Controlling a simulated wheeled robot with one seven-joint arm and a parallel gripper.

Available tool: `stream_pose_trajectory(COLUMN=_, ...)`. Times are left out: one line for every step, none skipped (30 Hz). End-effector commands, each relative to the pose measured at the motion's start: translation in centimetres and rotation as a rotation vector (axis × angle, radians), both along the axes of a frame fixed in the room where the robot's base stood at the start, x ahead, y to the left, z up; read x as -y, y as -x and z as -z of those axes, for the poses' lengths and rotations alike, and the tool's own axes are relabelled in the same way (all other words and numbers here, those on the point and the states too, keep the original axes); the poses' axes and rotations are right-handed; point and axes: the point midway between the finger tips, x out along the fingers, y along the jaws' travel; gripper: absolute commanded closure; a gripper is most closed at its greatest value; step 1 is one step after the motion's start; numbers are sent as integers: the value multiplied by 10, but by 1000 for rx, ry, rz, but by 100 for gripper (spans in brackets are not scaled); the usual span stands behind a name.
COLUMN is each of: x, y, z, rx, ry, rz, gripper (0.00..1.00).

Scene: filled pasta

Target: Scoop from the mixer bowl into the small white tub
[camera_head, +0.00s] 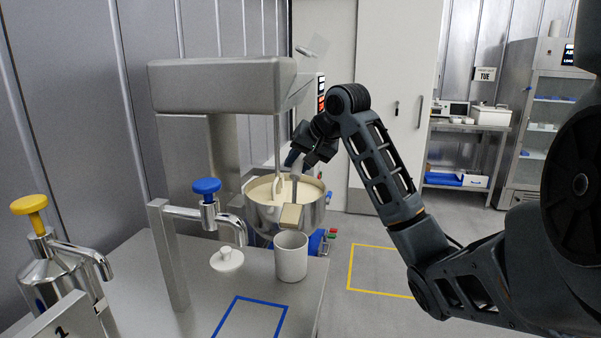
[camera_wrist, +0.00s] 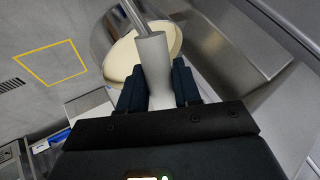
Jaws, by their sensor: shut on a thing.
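The steel mixer bowl (camera_head: 257,213) stands under the mixer head and holds a pale cream filling (camera_head: 262,190); it also shows in the wrist view (camera_wrist: 101,40). My gripper (camera_head: 305,160) is above the bowl's right side, its fingers (camera_wrist: 158,86) shut around a grey handle (camera_wrist: 153,65). Below it in the head view, a tan, box-shaped scoop end (camera_head: 291,217) overlaps the bowl's front rim. Whether it touches the rim or carries filling, I cannot tell. The small white tub (camera_head: 291,258) stands upright on the steel table, in front of the bowl; its inside is mostly hidden.
A white knobbed lid (camera_head: 227,259) lies left of the tub. A tap with a blue knob (camera_head: 206,188) and a dispenser with a yellow knob (camera_head: 30,206) stand further left. The mixer head (camera_head: 222,86) overhangs the bowl. A blue-taped square (camera_head: 250,318) on the table is clear.

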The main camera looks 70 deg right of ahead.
Motion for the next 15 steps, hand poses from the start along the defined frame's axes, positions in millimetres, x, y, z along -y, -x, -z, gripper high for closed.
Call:
stream_pose_trajectory(x=-3, y=1, z=1, rx=2, ry=25, rz=0, gripper=98)
stream_pose_trajectory(x=-4, y=1, z=0, rx=3, ry=39, rz=-1, gripper=98)
stream_pose_trajectory(x=-6, y=1, z=-1, rx=5, ry=55, rz=0, gripper=98)
stream_pose_trajectory(x=-9, y=1, z=-2, rx=6, ry=69, rz=-1, gripper=98)
stream_pose_trajectory(x=-10, y=1, z=-3, rx=7, ry=81, rz=-1, gripper=98)
stream_pose_trajectory(x=-15, y=0, z=-5, rx=11, ry=101, rz=-4, gripper=98)
stream_pose_trajectory(x=-18, y=0, z=-6, rx=12, ry=117, rz=-4, gripper=98)
stream_pose_trajectory(x=-20, y=1, z=-7, rx=14, ry=133, rz=-3, gripper=98)
stream_pose_trajectory(x=-23, y=1, z=-9, rx=16, ry=157, rz=-1, gripper=98)
stream_pose_trajectory(x=-26, y=1, z=-10, rx=18, ry=173, rz=-3, gripper=98)
stream_pose_trajectory(x=-29, y=2, z=-11, rx=18, ry=191, rz=-2, gripper=98)
stream_pose_trajectory(x=-32, y=2, z=-12, rx=20, ry=212, rz=-3, gripper=98)
stream_pose_trajectory(x=-34, y=2, z=-12, rx=22, ry=229, rz=-1, gripper=98)
stream_pose_trajectory(x=-37, y=3, z=-13, rx=23, ry=244, rz=-2, gripper=98)
stream_pose_trajectory(x=-40, y=3, z=-14, rx=24, ry=268, rz=-2, gripper=98)
